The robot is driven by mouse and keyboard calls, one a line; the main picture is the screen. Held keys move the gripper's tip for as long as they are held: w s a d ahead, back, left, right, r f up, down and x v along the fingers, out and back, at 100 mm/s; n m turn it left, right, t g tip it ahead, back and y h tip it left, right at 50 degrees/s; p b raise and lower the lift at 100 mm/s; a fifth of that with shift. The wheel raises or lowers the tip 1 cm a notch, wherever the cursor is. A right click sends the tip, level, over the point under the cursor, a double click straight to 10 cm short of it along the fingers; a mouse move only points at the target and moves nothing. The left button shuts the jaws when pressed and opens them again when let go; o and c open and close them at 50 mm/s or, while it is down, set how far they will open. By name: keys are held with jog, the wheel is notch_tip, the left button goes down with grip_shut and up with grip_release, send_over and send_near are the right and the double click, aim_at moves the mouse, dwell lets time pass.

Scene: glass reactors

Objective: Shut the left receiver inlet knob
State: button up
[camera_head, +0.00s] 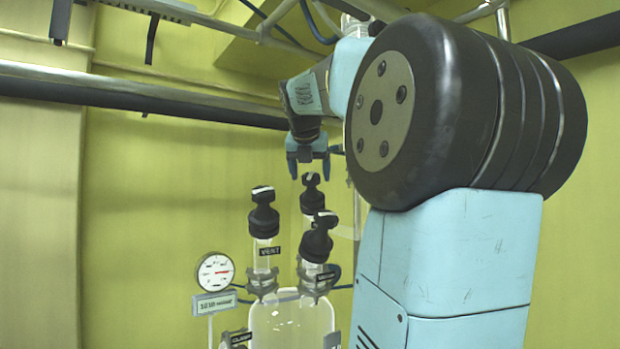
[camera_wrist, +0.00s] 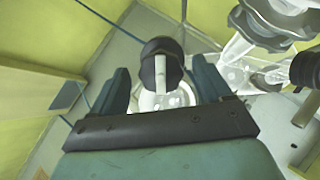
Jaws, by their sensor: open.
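Three black knobs with white stripes top glass necks in the head view: a left one (camera_head: 263,212) above a label reading VENT, a back one (camera_head: 312,192), and a front right one (camera_head: 318,240) whose label I cannot read. I cannot tell from labels which is the left receiver inlet knob. My gripper (camera_head: 308,172) points down, open, just above the back knob. In the wrist view my gripper (camera_wrist: 160,68) has a black knob (camera_wrist: 161,46) with a pale stripe showing between its spread fingers, with no visible contact. The knob's lower stem is partly hidden.
A round gauge (camera_head: 215,272) with a small display (camera_head: 214,304) stands left of the glass vessel (camera_head: 292,322). A dark horizontal pipe (camera_head: 140,97) crosses behind. In the wrist view, glassware (camera_wrist: 275,22) and a dark knob (camera_wrist: 307,68) crowd the right side.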

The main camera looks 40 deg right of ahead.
jog(key=shift+x, duration=1.05)
jog(key=shift+c, duration=0.3)
jog(key=c, duration=0.9)
jog(key=shift+c, duration=0.2)
jog(key=shift+m, duration=0.3)
